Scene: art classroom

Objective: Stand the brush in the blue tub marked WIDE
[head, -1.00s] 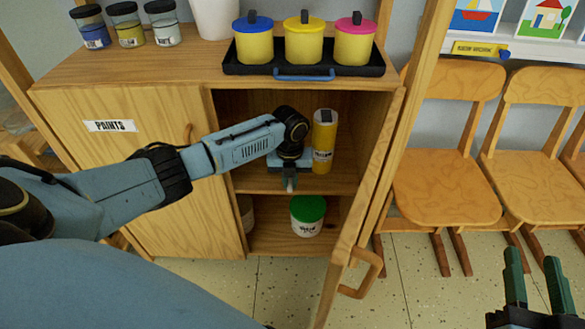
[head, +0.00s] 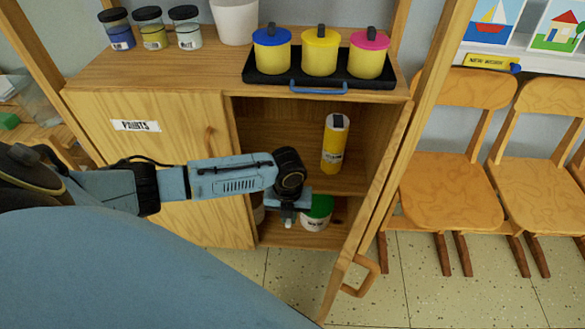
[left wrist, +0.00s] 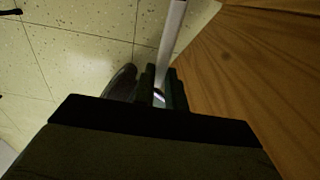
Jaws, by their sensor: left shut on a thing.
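My left gripper (head: 288,220) is in front of the open cupboard's lower shelf, near a white tub with a green lid. In the left wrist view its dark green fingers (left wrist: 161,75) are shut on a thin, pale handle, which I take to be the brush (left wrist: 174,35). The handle reaches away from the fingers, beside a wooden surface. In the head view only a small pale bit shows at the fingertips; the bristles cannot be made out. I see no blue tub marked WIDE in these views. My right gripper is out of view.
The cupboard (head: 160,180) has an open door with a handle (head: 362,277) at the right. A yellow canister (head: 334,150) stands on the upper shelf; the green-lidded tub (head: 318,212) is below. A black tray (head: 270,79) with lidded pots is on top. Chairs (head: 450,150) stand right.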

